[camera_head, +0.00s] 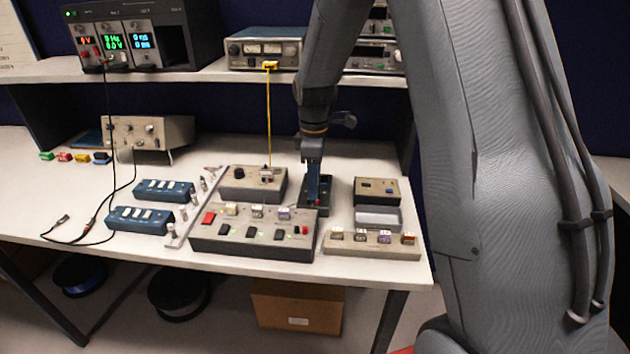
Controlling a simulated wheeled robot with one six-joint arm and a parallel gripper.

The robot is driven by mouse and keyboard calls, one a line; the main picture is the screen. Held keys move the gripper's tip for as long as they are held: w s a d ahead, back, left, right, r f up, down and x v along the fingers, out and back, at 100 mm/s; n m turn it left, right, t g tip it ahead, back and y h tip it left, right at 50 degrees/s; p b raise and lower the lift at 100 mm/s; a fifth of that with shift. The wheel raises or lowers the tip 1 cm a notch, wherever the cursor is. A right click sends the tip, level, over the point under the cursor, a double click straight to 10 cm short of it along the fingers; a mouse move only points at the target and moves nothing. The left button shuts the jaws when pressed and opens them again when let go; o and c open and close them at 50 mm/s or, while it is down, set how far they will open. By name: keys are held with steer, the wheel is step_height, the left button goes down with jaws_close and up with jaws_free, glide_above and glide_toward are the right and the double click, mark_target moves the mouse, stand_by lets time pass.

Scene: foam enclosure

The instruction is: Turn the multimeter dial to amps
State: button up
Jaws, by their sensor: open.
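My gripper (317,198) points down at the end of my arm, over the right part of the bench, and is open. Its fingertips are at or just above a small dark device (320,208) between the grey boxes; I cannot tell whether they touch it. This device may be the multimeter, but it is too small and too covered by the gripper to be sure. A rack instrument (135,35) with lit red, green and blue displays stands on the shelf at the upper left.
A grey control box (230,244) with switches and buttons stands in front. A smaller grey box (240,184) with a black knob is left of my gripper. Small boxes (377,190) stand right. A yellow cable (268,110) hangs from the shelf. Blue switch strips (140,222) lie left.

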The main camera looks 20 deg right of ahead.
steer(key=shift+f, duration=0.2)
steer(key=shift+d, duration=0.1)
steer(key=shift+c, duration=0.3)
jaws_close()
